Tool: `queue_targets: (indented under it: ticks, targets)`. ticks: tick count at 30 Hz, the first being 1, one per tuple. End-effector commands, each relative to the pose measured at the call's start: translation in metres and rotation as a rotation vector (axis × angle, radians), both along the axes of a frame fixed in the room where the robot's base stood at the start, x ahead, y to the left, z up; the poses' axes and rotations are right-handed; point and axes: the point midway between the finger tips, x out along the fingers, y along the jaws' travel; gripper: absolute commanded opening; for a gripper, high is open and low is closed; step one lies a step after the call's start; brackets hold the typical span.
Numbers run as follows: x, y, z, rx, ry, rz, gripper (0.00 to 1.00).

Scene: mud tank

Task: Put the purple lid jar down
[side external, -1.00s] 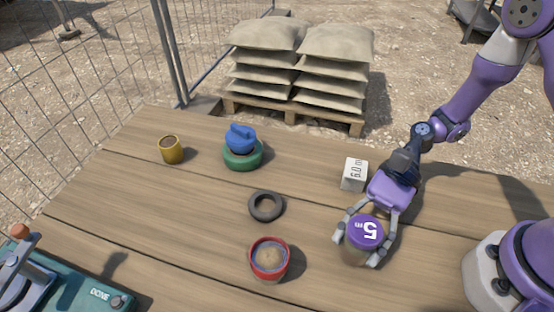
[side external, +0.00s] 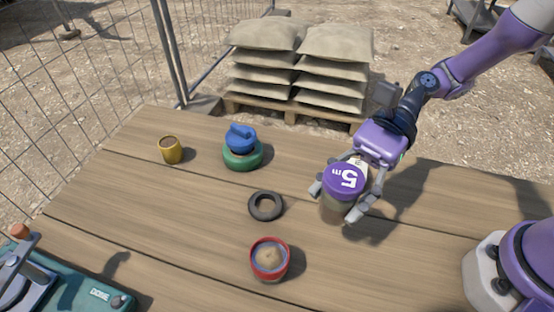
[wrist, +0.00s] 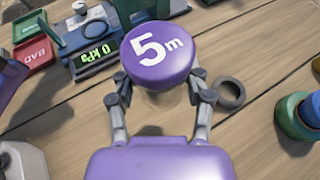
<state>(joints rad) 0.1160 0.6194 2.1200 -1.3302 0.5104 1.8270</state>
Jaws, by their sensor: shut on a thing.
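The purple lid jar (side external: 341,184) has a purple lid marked "5 m" and a clear body with brownish contents. My gripper (side external: 345,203) is shut on it, one finger on each side. In the side view the jar appears raised above the table, with a shadow to its lower right. In the wrist view its lid (wrist: 158,55) fills the upper middle between my fingers (wrist: 160,90) and hides most of its body.
A black ring (side external: 266,206) and an open red-rimmed jar (side external: 269,259) lie to the left. A blue-topped green item (side external: 242,150) and a yellow cup (side external: 170,149) stand farther back. A white block is mostly hidden behind the jar. A teal device (side external: 85,290) sits front left. Bare table (side external: 190,215) lies between.

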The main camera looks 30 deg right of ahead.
Motion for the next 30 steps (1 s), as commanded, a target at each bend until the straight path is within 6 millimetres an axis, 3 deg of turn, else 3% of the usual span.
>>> queue_targets:
  ticks: [6, 9, 13, 17, 24, 30]
  targets:
    - [0.072, 0.085, -0.009, 0.007, -0.008, -0.192, 0.02]
    - [0.094, 0.126, -0.001, 0.009, -0.010, -0.272, 0.02]
    - [0.107, 0.164, 0.011, 0.009, -0.007, -0.339, 0.02]
    - [0.112, 0.182, 0.013, 0.004, -0.001, -0.370, 0.02]
    - [0.113, 0.185, -0.030, 0.001, 0.003, -0.379, 0.02]
    - [0.113, 0.184, -0.056, 0.002, 0.002, -0.377, 0.02]
